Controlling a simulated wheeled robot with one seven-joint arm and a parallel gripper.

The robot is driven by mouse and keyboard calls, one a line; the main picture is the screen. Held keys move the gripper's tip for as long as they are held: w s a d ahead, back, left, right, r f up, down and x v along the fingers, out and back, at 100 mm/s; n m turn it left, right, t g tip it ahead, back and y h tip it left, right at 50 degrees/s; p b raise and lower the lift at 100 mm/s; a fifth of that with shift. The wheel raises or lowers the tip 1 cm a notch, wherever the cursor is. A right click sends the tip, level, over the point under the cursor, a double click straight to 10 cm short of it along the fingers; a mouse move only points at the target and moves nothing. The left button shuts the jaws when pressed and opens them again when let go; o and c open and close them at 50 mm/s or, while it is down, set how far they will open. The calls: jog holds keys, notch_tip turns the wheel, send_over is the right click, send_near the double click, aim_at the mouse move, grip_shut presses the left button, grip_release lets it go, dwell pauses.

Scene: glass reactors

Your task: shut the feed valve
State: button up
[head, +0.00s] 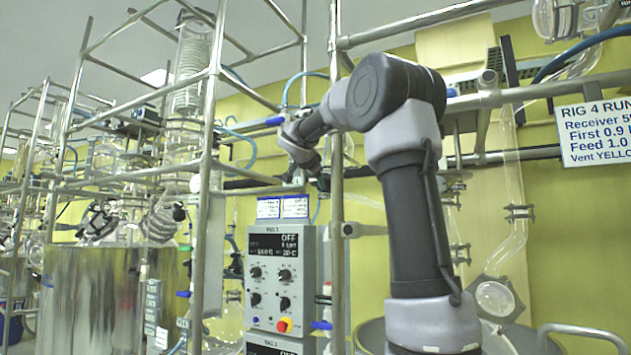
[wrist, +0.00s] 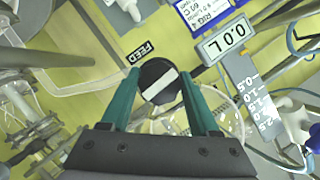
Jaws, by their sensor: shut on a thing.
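In the wrist view the feed valve's round black knob (wrist: 153,71) has a white bar across its face, tilted slightly up to the right. A "FEED" label (wrist: 137,53) sits just above and left of it. My gripper (wrist: 161,80) has its two teal fingers on either side of the knob and is shut on it. In the head view my arm reaches over to the rig frame. The gripper there is largely hidden behind my wrist and the metal posts, and I cannot make out the knob.
A display reading 0.0 L (wrist: 226,40) and a graduated scale (wrist: 250,85) are close right of the knob in the wrist view. Metal posts (head: 337,200), glassware (head: 510,235) and a grey control box (head: 283,275) crowd around my arm in the head view.

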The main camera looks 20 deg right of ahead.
jog(key=shift+f, duration=0.1)
dwell(0.4)
jog(key=o, duration=1.4)
jog(key=v, duration=1)
jog(key=shift+s+a, duration=0.15)
jog(key=shift+s, duration=0.2)
